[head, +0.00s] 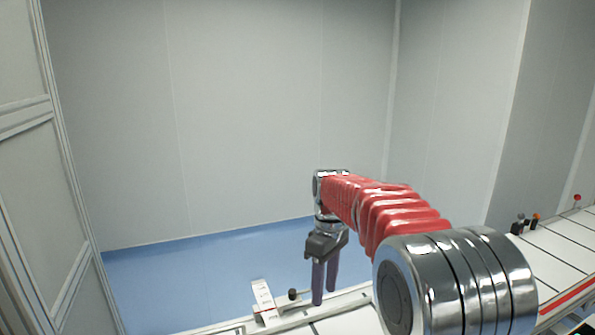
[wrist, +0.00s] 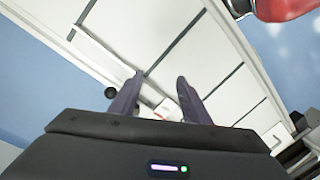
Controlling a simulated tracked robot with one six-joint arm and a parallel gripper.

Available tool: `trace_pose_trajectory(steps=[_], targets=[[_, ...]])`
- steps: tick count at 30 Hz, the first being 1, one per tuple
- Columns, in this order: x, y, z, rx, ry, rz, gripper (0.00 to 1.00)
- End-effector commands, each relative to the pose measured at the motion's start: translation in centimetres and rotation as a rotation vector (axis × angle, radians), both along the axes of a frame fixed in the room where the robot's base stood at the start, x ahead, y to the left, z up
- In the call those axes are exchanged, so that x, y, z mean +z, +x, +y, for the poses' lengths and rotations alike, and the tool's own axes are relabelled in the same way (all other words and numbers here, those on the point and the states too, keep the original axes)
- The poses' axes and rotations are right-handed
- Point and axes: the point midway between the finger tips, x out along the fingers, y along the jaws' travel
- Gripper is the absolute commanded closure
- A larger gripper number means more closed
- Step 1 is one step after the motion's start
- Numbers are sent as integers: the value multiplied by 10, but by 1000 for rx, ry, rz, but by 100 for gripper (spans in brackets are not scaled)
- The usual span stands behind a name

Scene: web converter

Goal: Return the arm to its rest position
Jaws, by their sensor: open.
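My arm, with a red ribbed sleeve and silver joints, reaches out from the lower right in the head view. My gripper (head: 324,283) hangs at its end with the two dark fingers pointing down. It is above or in front of the white panelled surface; the exact height cannot be told. In the wrist view my gripper (wrist: 160,82) has its fingers apart, with nothing held between them. Beyond the fingertips lies the white surface (wrist: 170,25) with dark dividing lines.
A small white block with red marks (head: 264,298) stands left of my gripper, beside a dark round knob (head: 293,294). More knobs (head: 519,223) stand on the white surface at right. A grey panelled wall (head: 240,120) and blue floor (head: 190,275) lie behind. A framed panel (head: 40,190) is at left.

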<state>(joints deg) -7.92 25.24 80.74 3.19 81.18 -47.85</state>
Motion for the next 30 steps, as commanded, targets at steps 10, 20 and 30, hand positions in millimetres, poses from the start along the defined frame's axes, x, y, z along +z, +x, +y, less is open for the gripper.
trace_pose_trajectory(steps=[10, 20, 30], targets=[[-1, -48, -18, -324, -32, -77, 57], [10, -103, -38, -574, -26, -172, 57], [17, -160, -56, -766, 5, -263, 57]])
